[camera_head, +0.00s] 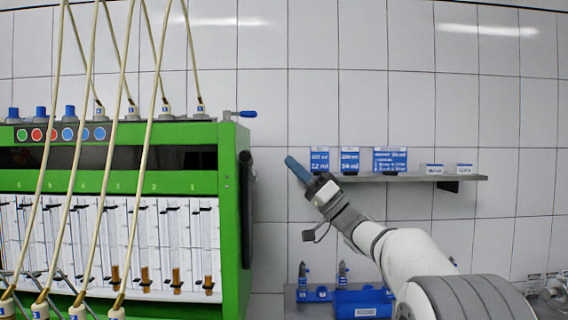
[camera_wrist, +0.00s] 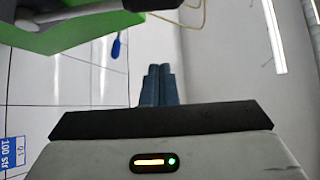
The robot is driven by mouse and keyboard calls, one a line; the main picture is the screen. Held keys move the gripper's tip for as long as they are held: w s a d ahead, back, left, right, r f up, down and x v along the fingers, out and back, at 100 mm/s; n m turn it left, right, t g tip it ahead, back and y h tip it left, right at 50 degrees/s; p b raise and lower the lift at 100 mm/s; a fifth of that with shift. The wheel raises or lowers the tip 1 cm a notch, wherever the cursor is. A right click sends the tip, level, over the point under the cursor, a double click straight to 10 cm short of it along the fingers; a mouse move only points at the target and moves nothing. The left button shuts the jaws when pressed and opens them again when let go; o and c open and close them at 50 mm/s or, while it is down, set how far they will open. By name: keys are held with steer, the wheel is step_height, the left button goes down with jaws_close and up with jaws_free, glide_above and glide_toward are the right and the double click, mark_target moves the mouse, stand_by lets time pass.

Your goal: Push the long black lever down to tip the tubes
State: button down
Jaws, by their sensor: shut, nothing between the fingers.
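The long black lever (camera_head: 246,210) stands upright along the right side of the green bench frame (camera_head: 231,190), with a rounded knob at its upper end. The clear measuring tubes (camera_head: 206,235) stand upright in the bench, several with brown liquid at the bottom. My gripper (camera_head: 293,166) has blue fingers and is shut and empty. It is in the air to the right of the lever's upper end and appears apart from it.
A small blue-handled valve (camera_head: 246,114) sticks out from the bench's top right corner. A wall shelf (camera_head: 410,178) with blue labelled cards is behind my arm. A blue box (camera_head: 362,303) stands below. Pale hoses (camera_head: 148,140) hang before the bench.

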steer(key=p+x, duration=0.3)
steer(key=x, duration=0.6)
steer(key=shift+s+a+f, duration=0.2)
steer(key=shift+a+f, duration=0.1)
steer(key=shift+f, duration=0.3)
steer(key=shift+s+a+f, duration=0.25)
steer(key=shift+f, duration=0.35)
steer(key=shift+s+a+f, duration=0.2)
steer(key=shift+a+f, duration=0.1)
steer(key=shift+f, duration=0.25)
